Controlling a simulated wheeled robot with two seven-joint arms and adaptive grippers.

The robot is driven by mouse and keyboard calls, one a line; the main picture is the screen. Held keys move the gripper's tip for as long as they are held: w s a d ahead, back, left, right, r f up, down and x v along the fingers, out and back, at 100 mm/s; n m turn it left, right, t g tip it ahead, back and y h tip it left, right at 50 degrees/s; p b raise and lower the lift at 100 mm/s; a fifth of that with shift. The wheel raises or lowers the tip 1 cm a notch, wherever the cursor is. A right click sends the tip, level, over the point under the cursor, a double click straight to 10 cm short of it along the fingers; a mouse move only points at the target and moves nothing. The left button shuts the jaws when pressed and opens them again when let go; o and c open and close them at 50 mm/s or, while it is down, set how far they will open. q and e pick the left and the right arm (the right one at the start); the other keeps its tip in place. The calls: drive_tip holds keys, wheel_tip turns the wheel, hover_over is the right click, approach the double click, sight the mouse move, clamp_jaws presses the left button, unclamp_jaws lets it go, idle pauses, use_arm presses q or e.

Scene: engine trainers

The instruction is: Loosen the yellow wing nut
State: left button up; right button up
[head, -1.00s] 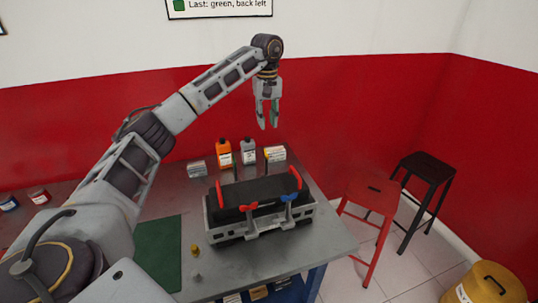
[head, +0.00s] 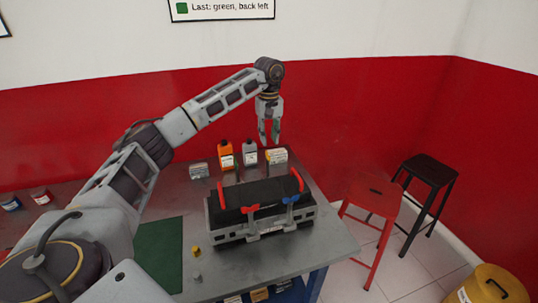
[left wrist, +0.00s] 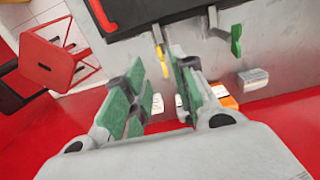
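The yellow wing nut (left wrist: 159,56) shows in the left wrist view at the rear side of the dark-topped engine trainer (left wrist: 160,12). The trainer (head: 262,227) hides it in the head view. A green wing nut (left wrist: 236,40) stands to its right in the wrist view. My left gripper (head: 270,142) hangs fingers-down above the back of the table, behind the trainer. Its green-padded fingers (left wrist: 157,70) are apart and empty, with the yellow wing nut beyond the tips, lined up with the gap. No contact shows. My right gripper is not in view.
Red (head: 250,209) and blue (head: 290,199) wing nuts are on the trainer's front. An orange bottle (head: 226,155), a grey bottle (head: 249,152) and small boxes (head: 276,156) stand behind it, near my left gripper. A red stool (head: 372,195) is at the right.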

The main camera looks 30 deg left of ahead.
sight(269, 156)
use_arm(q)
wheel_tip(269, 156, down, 7)
drive_tip(key=shift+r, duration=0.2)
drive_tip(key=shift+f, duration=0.7)
drive_tip(key=shift+c, duration=0.3)
drive_tip(key=c, duration=0.5)
clamp_jaws()
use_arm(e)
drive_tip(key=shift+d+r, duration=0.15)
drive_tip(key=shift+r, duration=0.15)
